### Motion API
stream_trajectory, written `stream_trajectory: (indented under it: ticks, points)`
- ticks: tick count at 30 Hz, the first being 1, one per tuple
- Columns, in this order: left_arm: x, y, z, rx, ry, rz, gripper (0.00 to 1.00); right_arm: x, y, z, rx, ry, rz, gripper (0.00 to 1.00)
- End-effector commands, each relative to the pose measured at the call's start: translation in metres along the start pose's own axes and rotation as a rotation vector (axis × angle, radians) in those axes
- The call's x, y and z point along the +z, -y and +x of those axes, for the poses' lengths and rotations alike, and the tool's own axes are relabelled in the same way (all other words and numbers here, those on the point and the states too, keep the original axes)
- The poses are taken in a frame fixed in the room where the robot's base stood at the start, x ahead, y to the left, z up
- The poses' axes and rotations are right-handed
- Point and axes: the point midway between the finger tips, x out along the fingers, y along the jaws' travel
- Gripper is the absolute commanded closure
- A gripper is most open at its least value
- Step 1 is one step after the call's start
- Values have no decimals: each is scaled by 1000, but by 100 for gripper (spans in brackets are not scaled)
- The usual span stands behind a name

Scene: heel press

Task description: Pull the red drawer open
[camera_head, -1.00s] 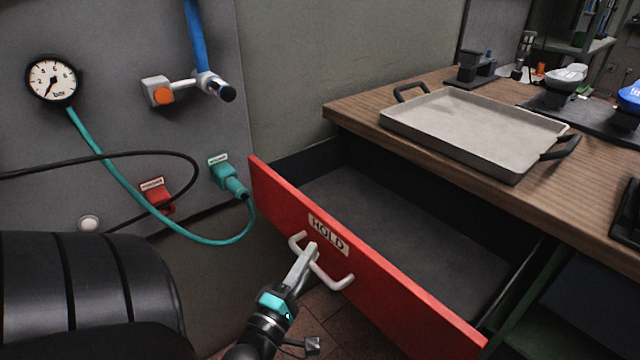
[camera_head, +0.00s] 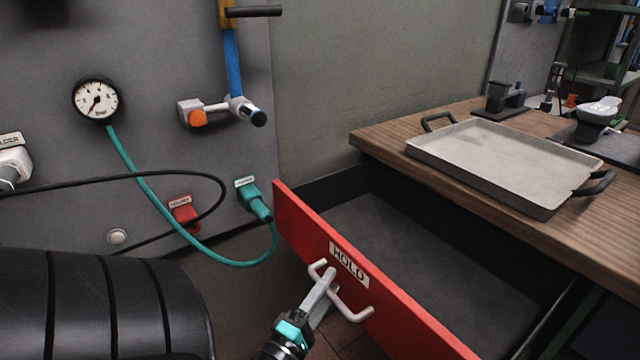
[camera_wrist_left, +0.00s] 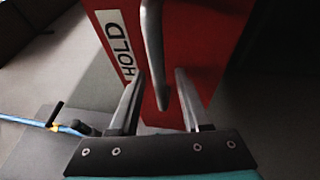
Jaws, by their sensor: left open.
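The red drawer (camera_head: 392,300) is pulled well out from under the wooden bench, and its dark inside is visible and empty. Its front carries a white HOLD label (camera_head: 349,264) and a pale bar handle (camera_head: 350,303). My left gripper (camera_head: 326,284) is at the handle in the head view. In the left wrist view my left gripper (camera_wrist_left: 160,95) has its fingers apart, with the handle (camera_wrist_left: 154,50) lying between them and the red front (camera_wrist_left: 195,40) behind. My right gripper does not show in either view.
A grey tray (camera_head: 500,160) with dark handles stands on the wooden bench (camera_head: 390,137). On the left, a grey panel holds a gauge (camera_head: 97,98), a teal hose (camera_head: 150,203), a black cable and a red connector (camera_head: 184,212).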

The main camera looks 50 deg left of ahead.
Motion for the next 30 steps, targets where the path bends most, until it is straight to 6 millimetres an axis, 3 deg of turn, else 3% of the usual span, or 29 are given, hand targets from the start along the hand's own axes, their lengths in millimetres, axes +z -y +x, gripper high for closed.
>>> stream_trajectory:
  ticks: [5,15,21,30]
  points:
    - [0,1,-17,-6,0,0,53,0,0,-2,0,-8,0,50]
    - [0,0,-97,-8,-1,0,53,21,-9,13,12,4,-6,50]
    - [0,0,-134,-4,0,0,53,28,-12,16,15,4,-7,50]
    - [0,0,-152,0,1,-1,53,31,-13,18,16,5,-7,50]
